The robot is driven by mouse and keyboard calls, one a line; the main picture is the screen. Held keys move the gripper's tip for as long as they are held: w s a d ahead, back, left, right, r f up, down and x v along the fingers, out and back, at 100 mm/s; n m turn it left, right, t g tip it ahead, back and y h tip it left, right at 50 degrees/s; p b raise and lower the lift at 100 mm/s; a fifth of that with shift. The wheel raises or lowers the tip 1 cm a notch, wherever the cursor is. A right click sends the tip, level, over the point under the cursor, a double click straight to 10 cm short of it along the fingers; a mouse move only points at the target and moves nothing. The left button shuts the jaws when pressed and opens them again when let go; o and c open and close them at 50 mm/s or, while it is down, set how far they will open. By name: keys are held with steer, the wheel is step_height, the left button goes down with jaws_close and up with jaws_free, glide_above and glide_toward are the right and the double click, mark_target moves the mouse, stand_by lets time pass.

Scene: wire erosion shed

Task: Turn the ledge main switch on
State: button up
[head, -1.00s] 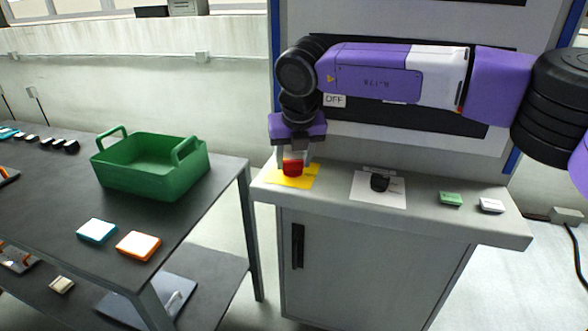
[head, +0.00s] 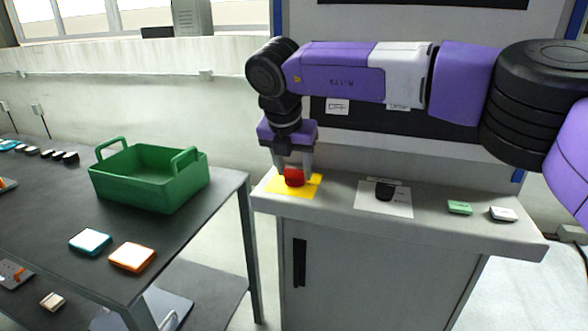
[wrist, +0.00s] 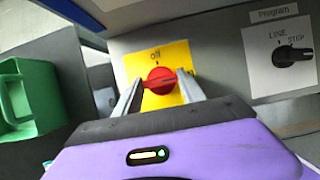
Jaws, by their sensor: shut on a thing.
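The ledge main switch is a red rotary knob (head: 294,177) on a yellow plate (head: 312,188), at the left end of the grey ledge. The word "off" stands on the yellow plate (wrist: 178,53) above the knob. My gripper (head: 293,172) reaches down over the knob, with one finger on each side, shut on it. In the wrist view the fingers of my gripper (wrist: 158,86) flank the knob. Any "on" mark is not readable.
A black program knob (head: 384,191) on a white plate sits right of the switch. Green (head: 459,207) and white (head: 503,214) blocks lie further right on the ledge. A green basket (head: 150,190) and teal (head: 90,241) and orange (head: 132,257) blocks are on the left table.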

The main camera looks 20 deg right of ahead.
steer(key=o, duration=1.4)
steer(key=shift+c, duration=0.2)
steer(key=v, duration=0.8)
steer(key=shift+f, duration=0.1)
